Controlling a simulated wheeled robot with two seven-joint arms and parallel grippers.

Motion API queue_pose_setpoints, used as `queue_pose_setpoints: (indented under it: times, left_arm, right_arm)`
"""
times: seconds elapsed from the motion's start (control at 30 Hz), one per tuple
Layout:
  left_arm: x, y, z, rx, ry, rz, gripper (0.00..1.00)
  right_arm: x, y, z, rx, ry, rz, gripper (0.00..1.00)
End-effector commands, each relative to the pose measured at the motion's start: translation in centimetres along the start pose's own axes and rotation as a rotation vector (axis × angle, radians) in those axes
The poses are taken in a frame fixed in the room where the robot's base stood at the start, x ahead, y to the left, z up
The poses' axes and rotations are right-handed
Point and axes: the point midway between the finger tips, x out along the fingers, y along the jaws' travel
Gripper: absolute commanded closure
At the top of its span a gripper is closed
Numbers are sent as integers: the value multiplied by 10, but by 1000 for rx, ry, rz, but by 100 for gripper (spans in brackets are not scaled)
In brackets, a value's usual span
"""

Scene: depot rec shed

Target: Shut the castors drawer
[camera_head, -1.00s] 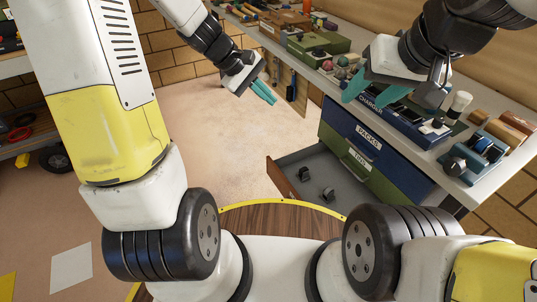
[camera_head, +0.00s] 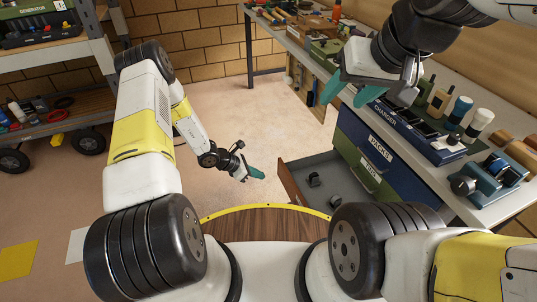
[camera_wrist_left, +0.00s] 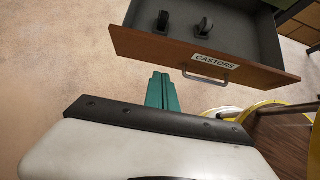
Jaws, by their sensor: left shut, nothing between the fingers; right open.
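The castors drawer (camera_head: 340,203) is pulled out from the bottom of the cabinet under the workbench. In the left wrist view its wooden front (camera_wrist_left: 150,47) carries a CASTORS label (camera_wrist_left: 214,60) and a metal handle (camera_wrist_left: 206,76). Two dark castors (camera_wrist_left: 206,26) lie inside. My left gripper (camera_head: 257,173) is shut and empty, just outside the drawer front; in the left wrist view its teal fingers (camera_wrist_left: 162,92) point at the front, left of the handle, seemingly with a small gap. My right gripper (camera_head: 348,95) is open above the bench edge, near the charger.
Above the open drawer are the closed PACKS drawer (camera_head: 380,147) and a green drawer (camera_head: 367,167). The bench holds a charger (camera_head: 412,125), bottles and a blue tool (camera_head: 487,180). A shelf cart (camera_head: 62,118) stands left. Floor between is clear.

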Motion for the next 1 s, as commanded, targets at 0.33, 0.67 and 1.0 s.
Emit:
queue_pose_setpoints:
  times: [0.33,0.67,1.0]
  left_arm:
    - [70,-2,1,3,-1,-3,100]
    - [112,-1,23,4,-1,-1,100]
    - [119,0,30,4,-1,-1,100]
  right_arm:
    - [0,0,0,0,0,0,48]
    - [0,0,0,0,0,0,48]
    - [0,0,0,0,0,0,48]
